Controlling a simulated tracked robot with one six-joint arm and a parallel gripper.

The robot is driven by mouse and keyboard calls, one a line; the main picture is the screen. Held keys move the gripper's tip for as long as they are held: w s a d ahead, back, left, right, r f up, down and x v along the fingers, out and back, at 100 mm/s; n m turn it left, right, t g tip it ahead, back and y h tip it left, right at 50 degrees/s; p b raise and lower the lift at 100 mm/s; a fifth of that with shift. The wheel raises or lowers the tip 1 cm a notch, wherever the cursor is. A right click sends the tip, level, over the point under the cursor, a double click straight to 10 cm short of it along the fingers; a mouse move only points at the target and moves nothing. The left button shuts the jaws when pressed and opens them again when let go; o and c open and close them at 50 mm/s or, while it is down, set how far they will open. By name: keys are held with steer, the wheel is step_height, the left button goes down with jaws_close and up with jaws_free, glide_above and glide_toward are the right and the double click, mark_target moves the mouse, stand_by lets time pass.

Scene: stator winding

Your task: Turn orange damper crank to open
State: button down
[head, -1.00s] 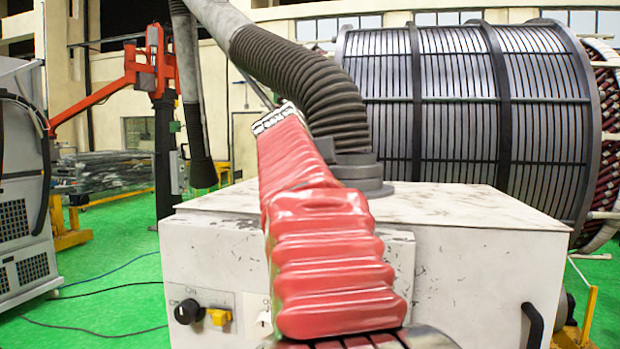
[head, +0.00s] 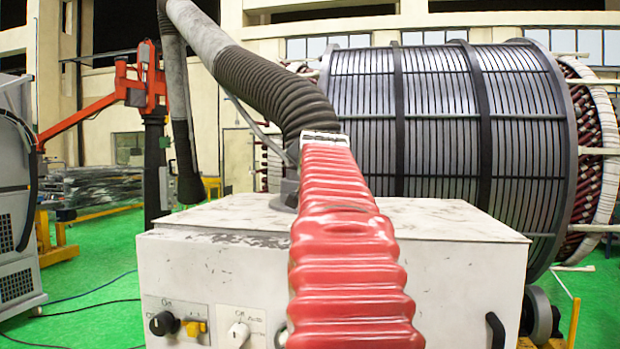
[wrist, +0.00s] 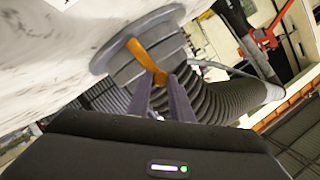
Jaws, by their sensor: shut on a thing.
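In the wrist view the orange damper crank (wrist: 146,56) is a flat orange lever on the side of a grey round collar (wrist: 117,62) at the foot of the duct. My gripper (wrist: 159,82) is shut on the crank's end, with one grey finger on each side of it. In the head view my red-sleeved arm reaches over the white cabinet towards the duct's foot. It hides my gripper, the crank and part of the collar there.
The white cabinet (head: 215,262) bears a black knob (head: 162,323), a yellow switch (head: 195,328) and a white knob (head: 238,335). A ribbed dark duct (head: 275,88) rises from its top. The big stator (head: 450,130) stands behind at the right. Green floor lies open at the left.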

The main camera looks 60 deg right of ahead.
steer(key=shift+s+d+f+m, duration=0.1)
steer(key=shift+s+d+m, duration=0.05)
steer(key=shift+s+m, duration=0.2)
stand_by(0.3)
steer(key=c, duration=1.9)
jaws_free()
steer(key=shift+o, duration=0.2)
steer(key=v, duration=1.4)
steer(key=shift+f, duration=0.25)
